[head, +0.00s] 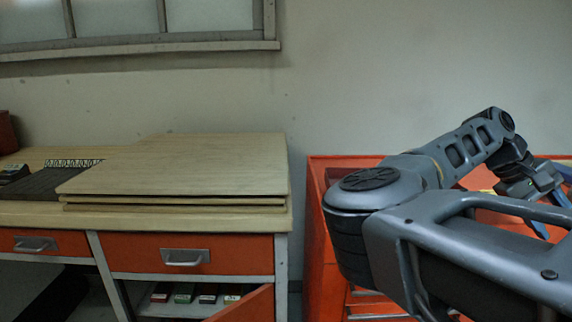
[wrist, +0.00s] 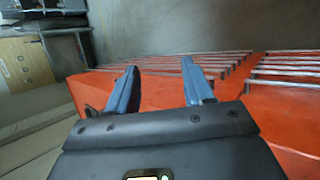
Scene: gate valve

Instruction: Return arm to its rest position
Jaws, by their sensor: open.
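My arm reaches across the right side of the head view, in front of an orange cabinet (head: 318,240). My gripper (head: 556,215) is at the right edge of the head view, over the cabinet, partly cut off by the frame. In the wrist view my gripper (wrist: 160,82) shows two blue fingers spread apart with nothing between them. The fingers point toward the orange cabinet surface (wrist: 160,94), and I cannot tell how far off it is. No valve can be made out in either view.
A wooden-topped workbench (head: 245,221) with stacked boards (head: 180,165) and orange drawers (head: 190,254) stands at the left. One lower orange door (head: 245,305) hangs open. Rows of metal handles (wrist: 190,65) line the cabinet. The wall behind is bare below a window (head: 120,20).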

